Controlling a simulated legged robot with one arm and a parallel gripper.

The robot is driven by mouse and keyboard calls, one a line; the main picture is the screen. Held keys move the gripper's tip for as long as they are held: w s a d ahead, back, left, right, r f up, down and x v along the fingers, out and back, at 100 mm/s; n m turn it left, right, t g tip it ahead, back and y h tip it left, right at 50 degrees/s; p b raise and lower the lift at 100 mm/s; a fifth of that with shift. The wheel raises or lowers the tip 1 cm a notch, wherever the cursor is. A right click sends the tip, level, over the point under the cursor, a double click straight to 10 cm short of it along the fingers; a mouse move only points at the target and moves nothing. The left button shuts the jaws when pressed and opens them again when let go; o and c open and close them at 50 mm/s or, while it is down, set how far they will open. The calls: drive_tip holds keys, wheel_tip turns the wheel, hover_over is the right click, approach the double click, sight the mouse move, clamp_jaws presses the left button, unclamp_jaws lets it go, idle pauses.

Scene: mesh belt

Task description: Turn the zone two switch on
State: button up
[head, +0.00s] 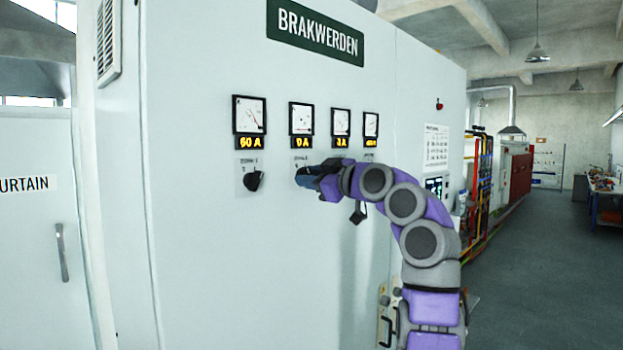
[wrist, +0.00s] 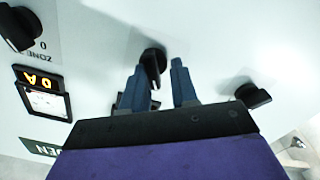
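The switch between my fingers is a black rotary knob (wrist: 152,60) on a pale label plate. In the head view my gripper (head: 308,177) covers it, below the second meter (head: 301,119), which reads 0 A. In the upside-down wrist view the blue fingers of my gripper (wrist: 158,88) stand apart, one on each side of the knob. The knob is close to the left finger, with a gap to the right one; contact is unclear. The first zone's black knob (head: 254,180) is beside it at left, under a 60 A meter (head: 249,115).
The pale cabinet (head: 200,240) carries a BRAKWERDEN sign (head: 315,33) and two more meters at right. Another black knob (wrist: 20,28) with a 0 reading lies at left in the wrist view. Open floor (head: 545,260) lies right of the cabinet.

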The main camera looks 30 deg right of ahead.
drive_tip(key=shift+w+d+f, duration=0.1)
drive_tip(key=shift+d+f, duration=0.05)
drive_tip(key=shift+d, duration=0.1)
drive_tip(key=shift+c, duration=1.4)
drive_tip(key=shift+d, duration=0.45)
clamp_jaws()
drive_tip(key=shift+a, duration=0.25)
drive_tip(key=shift+m, duration=0.3)
drive_tip(key=shift+m+b, duration=0.4)
drive_tip(key=shift+m, duration=5.2)
